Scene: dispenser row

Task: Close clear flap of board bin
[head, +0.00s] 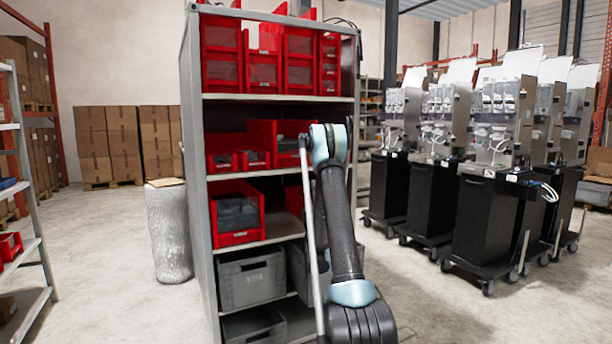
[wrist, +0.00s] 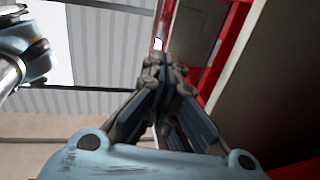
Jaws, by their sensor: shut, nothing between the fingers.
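Several red bins stand on the shelf rack in the head view: a top row (head: 263,73), a middle group (head: 262,133) and one larger bin (head: 237,236) lower left with grey contents. I cannot tell which is the board bin. In the wrist view my gripper (wrist: 160,68) is shut and empty, its fingertips close to a red edge (wrist: 233,35) beside a grey panel (wrist: 193,30). I cannot tell whether they touch, or whether the panel is a clear flap. In the head view my arm hides the gripper and part of the middle shelf.
The grey shelf rack (head: 199,185) has an upright on its left side. Grey crates (head: 252,279) sit on its lower shelves. Black wheeled dispensers (head: 487,215) stand to the right, with open floor between. A wrapped column (head: 168,232) stands left.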

